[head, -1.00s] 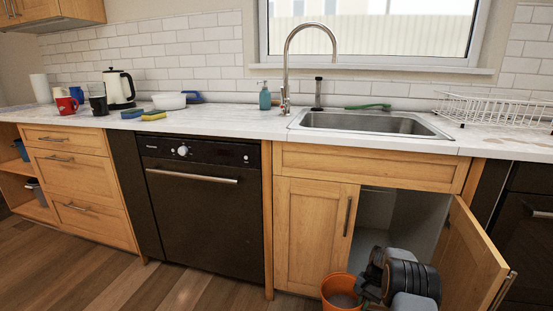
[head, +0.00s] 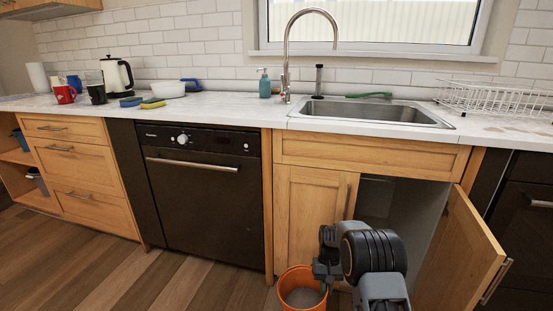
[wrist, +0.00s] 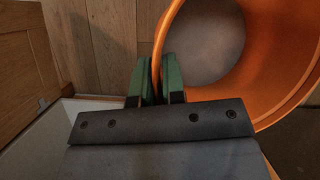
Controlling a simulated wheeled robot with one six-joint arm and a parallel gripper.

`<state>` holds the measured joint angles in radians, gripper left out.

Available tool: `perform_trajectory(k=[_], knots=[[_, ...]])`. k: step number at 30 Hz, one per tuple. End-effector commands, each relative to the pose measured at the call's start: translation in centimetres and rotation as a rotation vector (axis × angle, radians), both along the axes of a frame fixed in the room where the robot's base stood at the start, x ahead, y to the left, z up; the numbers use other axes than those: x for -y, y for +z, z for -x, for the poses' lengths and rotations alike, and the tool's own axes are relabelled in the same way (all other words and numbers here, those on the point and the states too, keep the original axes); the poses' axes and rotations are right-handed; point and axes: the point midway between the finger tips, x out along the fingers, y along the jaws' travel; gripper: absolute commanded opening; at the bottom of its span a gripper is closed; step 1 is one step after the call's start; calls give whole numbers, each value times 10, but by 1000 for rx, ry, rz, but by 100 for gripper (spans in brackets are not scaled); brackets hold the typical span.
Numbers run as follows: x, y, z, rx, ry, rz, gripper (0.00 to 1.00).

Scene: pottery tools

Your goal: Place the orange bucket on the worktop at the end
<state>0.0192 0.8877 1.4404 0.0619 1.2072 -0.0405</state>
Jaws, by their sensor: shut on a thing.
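The orange bucket (head: 301,289) is low in front of the sink cabinet in the head view, upright with its open top showing. My gripper (wrist: 158,84) is shut on the bucket's rim, with one green finger inside the wall and one outside. The wrist view shows the bucket (wrist: 302,75) at the upper right, with a greyish inside bottom. The bucket's lower part is cut off in the head view. The white worktop (head: 215,111) runs along the wall above the cabinets.
The right cabinet door (head: 470,255) stands open beside my arm. The sink (head: 375,113) and dish rack (head: 490,98) take up the right of the worktop. Sponges (head: 140,103), a white bowl (head: 168,89), a kettle (head: 116,75) and mugs (head: 66,94) stand left. Worktop above the dishwasher (head: 200,200) is mostly clear.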

Motion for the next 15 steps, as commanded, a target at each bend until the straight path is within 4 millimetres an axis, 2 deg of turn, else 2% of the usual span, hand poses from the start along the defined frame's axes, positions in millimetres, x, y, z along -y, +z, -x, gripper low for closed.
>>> perform_trajectory(k=[1, 9, 15], knots=[[-1, 7, -1, 4, 2, -2, 0], [-1, 18, 1, 4, 0, -2, 0], [-1, 35, 5, 4, 0, -2, 0]])
